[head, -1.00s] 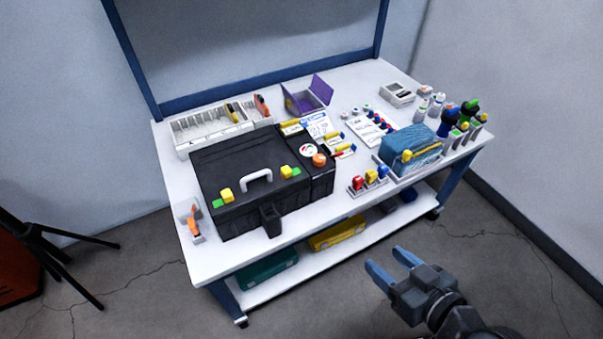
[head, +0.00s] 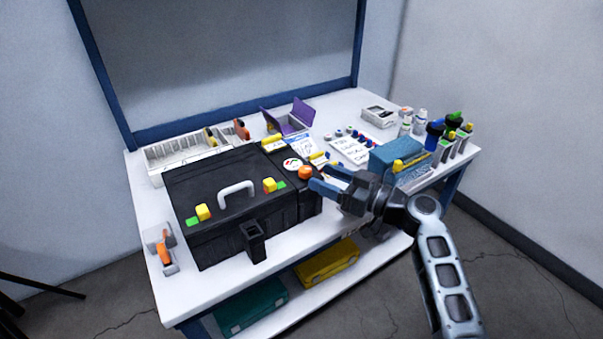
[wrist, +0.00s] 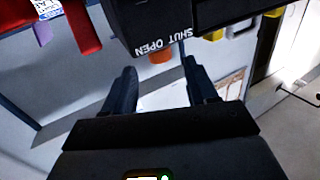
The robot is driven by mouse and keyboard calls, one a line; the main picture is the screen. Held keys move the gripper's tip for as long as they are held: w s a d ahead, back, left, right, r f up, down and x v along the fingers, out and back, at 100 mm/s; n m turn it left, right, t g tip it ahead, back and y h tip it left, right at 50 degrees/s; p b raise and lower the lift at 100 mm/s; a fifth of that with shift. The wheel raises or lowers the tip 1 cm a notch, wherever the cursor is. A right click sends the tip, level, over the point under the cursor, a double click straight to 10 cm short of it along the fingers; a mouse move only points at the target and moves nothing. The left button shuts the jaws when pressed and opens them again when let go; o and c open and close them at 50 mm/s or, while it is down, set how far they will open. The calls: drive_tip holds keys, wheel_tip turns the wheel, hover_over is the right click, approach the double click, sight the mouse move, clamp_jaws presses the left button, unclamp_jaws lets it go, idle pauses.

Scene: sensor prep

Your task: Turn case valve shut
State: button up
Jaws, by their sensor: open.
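The black case (head: 225,190) lies closed on the white workbench, with a pale handle on its lid. Its valve, an orange knob (head: 305,172), sits at the case's right end beside a round gauge (head: 292,164). My gripper (head: 322,178) is open, with its blue fingers just right of the knob and pointing at it. In the wrist view the orange knob (wrist: 161,56) shows beyond and between the open fingertips (wrist: 158,66), near the words SHUT and OPEN on the black case side (wrist: 160,22). Contact cannot be told. The knob's setting is unclear.
A blue case or bag (head: 400,165) stands close right of my gripper. Bottles (head: 440,135) stand at the right end. A white divided tray (head: 190,155) and purple box (head: 290,118) are behind. A yellow case (head: 328,263) and green case (head: 250,305) lie on the lower shelf.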

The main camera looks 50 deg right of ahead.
sight(305, 169)
drive_tip(key=w, duration=0.4)
drive_tip(key=w+a, duration=0.1)
drive_tip(key=w, duration=0.1)
drive_tip(key=c, duration=0.9)
drive_tip(key=shift+c, duration=0.2)
